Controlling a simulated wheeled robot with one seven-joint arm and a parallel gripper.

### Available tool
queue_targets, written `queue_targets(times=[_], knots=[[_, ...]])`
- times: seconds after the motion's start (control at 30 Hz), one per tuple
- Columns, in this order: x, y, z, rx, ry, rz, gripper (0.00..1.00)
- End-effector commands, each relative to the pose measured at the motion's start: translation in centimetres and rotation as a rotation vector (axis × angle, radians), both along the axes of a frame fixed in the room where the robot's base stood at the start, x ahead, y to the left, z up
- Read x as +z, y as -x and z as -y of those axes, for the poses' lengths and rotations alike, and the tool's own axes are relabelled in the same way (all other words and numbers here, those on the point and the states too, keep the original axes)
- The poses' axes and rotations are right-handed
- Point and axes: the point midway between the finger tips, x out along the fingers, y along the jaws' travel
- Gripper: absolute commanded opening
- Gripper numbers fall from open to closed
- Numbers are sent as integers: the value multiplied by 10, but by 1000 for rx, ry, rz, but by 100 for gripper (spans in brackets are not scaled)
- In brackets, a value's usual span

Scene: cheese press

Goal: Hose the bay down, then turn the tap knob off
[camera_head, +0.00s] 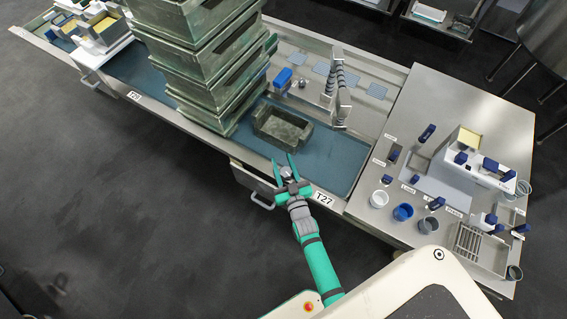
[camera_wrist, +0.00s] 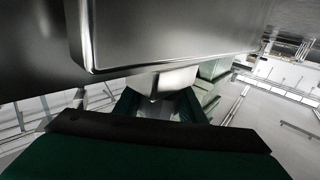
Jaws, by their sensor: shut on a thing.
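My gripper (camera_head: 285,168), with green fingers, is at the front edge of the bay labelled T27. It is shut on a pale grey knob-like piece, which shows between the fingers in the wrist view (camera_wrist: 165,82); I take it for the tap knob, though its turn position cannot be told. The bay has a blue-green floor (camera_head: 330,165) and holds a grey-green tub (camera_head: 283,126). A dark ribbed coil, possibly the hose (camera_head: 338,83), stands upright at the bay's back right. No water spray can be made out.
A tall stack of grey-green crates (camera_head: 205,60) stands left of the tub. A small blue item (camera_head: 282,77) lies behind it. A steel worktop (camera_head: 425,100) with cups and blue-handled tools is at the right. A drawer handle (camera_head: 262,200) juts out below my gripper. Dark floor is clear at left.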

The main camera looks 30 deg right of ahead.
Motion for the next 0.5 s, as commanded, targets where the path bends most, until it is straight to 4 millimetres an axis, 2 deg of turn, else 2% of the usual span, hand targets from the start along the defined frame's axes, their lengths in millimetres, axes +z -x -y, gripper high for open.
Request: queue_targets(times=[0.5], knots=[[1, -1, -2, 33, 1, 3, 14]])
